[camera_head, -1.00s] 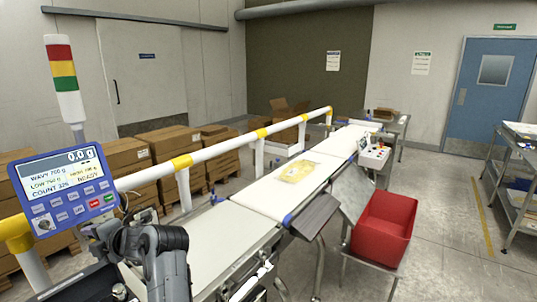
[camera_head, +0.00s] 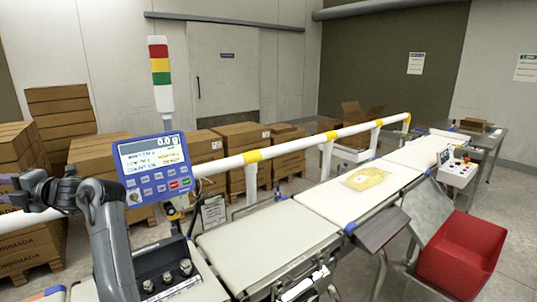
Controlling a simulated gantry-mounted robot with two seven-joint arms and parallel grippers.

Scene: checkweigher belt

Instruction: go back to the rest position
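My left arm rises from the lower left in the head view. Its dark gripper (camera_head: 22,190) points to the left edge, in front of the stacked cartons and the white rail. Its fingers are small and dark, and I cannot tell whether they are apart. I see nothing clearly held in it. My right gripper is not in view. A yellow bag (camera_head: 364,178) lies flat on the white conveyor belt (camera_head: 330,205), away from my arm.
A blue weigher display (camera_head: 154,168) stands beside my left arm, under a light tower (camera_head: 160,75). A white rail (camera_head: 290,146) runs behind the belt. A red bin (camera_head: 462,254) is at the right. Cartons (camera_head: 62,125) are stacked at the left.

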